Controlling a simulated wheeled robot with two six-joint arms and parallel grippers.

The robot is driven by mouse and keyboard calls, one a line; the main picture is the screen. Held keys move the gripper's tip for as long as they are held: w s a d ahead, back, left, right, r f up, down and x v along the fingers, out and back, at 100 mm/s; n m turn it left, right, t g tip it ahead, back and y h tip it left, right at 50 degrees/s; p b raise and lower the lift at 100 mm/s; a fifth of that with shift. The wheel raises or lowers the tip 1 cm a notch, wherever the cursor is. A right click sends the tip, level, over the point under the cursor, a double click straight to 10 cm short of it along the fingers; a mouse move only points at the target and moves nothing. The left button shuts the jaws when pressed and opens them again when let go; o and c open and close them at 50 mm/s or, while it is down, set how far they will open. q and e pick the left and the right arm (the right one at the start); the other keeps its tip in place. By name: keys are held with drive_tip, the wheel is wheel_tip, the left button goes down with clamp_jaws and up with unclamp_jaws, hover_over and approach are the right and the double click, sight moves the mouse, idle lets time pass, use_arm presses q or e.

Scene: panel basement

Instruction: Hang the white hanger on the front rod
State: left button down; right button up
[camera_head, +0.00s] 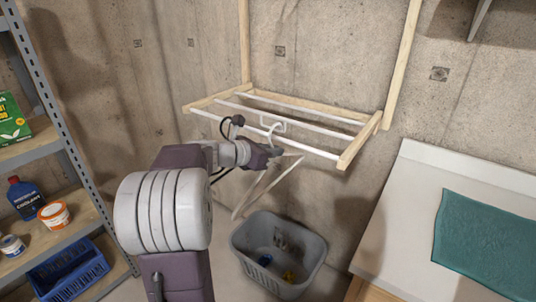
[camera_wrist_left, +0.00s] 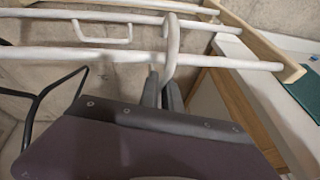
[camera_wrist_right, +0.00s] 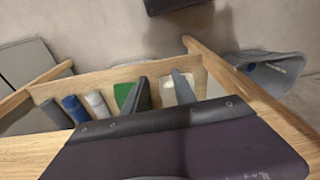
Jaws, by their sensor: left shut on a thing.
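The white hanger (camera_head: 264,186) hangs tilted below my left gripper (camera_head: 273,153), its hook (camera_head: 276,128) pointing up. My left gripper is shut on the hanger near the base of the hook; the fingers (camera_wrist_left: 163,92) close around it in the left wrist view. The front rod (camera_head: 225,120) is the nearest white rod of the wooden rack. The hook (camera_wrist_left: 172,48) crosses in front of this rod (camera_wrist_left: 110,55) in the left wrist view. I cannot tell whether it touches or goes over it. My right gripper (camera_wrist_right: 162,92) is open and empty.
The rack's wooden frame (camera_head: 362,140) holds further white rods behind. A grey basket (camera_head: 262,234) stands below.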

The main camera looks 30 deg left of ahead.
use_arm(q)
drive_tip(key=shift+w+d, duration=0.1)
drive_tip(key=shift+w, duration=0.4)
wheel_tip(320, 180, down, 3)
drive_tip(key=b, duration=0.2)
drive_tip(key=shift+w+f+b, duration=0.1)
drive_tip(key=shift+b, duration=0.3)
drive_tip(key=c, duration=1.5)
unclamp_jaws()
drive_tip(key=p+v, duration=0.2)
drive_tip(key=v, duration=0.7)
